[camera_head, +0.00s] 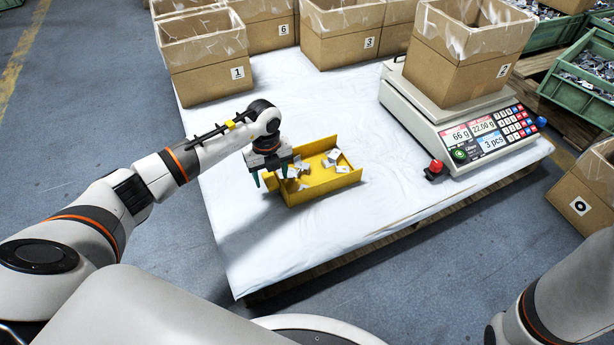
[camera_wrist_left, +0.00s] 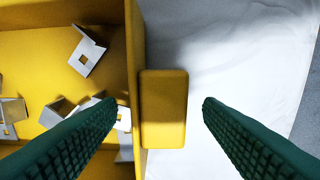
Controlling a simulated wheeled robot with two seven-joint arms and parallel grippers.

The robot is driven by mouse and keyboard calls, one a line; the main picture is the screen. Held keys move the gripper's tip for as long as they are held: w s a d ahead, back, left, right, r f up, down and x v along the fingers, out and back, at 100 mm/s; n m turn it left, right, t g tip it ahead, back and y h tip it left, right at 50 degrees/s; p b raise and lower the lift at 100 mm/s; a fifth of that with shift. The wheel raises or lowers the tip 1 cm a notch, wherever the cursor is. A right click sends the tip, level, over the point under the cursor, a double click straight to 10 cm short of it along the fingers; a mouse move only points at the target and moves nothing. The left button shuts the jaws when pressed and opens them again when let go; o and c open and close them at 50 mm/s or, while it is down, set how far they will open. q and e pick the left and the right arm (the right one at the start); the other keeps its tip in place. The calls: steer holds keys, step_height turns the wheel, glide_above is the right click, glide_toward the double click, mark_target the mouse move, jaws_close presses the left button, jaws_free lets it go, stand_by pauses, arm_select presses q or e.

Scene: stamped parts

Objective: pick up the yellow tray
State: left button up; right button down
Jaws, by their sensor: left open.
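The yellow tray (camera_head: 328,188) sits on the white-covered table and holds several small bent metal parts (camera_head: 334,155). My left gripper (camera_head: 270,176) is open at the tray's left end, fingers pointing down. In the left wrist view, the tray's yellow handle tab (camera_wrist_left: 163,112) lies between the two green fingers. One finger is over the inside of the tray, and the other is outside over the white table cover. A gap shows between the tab and the outer finger. My right gripper is out of view; only part of the right arm shows at the lower right.
A scale (camera_head: 465,125) with a cardboard box (camera_head: 455,75) on it stands at the table's right. Several numbered boxes, including box 1 (camera_head: 205,80), line the back. Green crates (camera_head: 582,85) stand at far right. The table front (camera_head: 300,245) is clear.

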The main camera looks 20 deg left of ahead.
arm_select(q)
steer(key=shift+r, duration=0.1)
steer(key=c, duration=1.3)
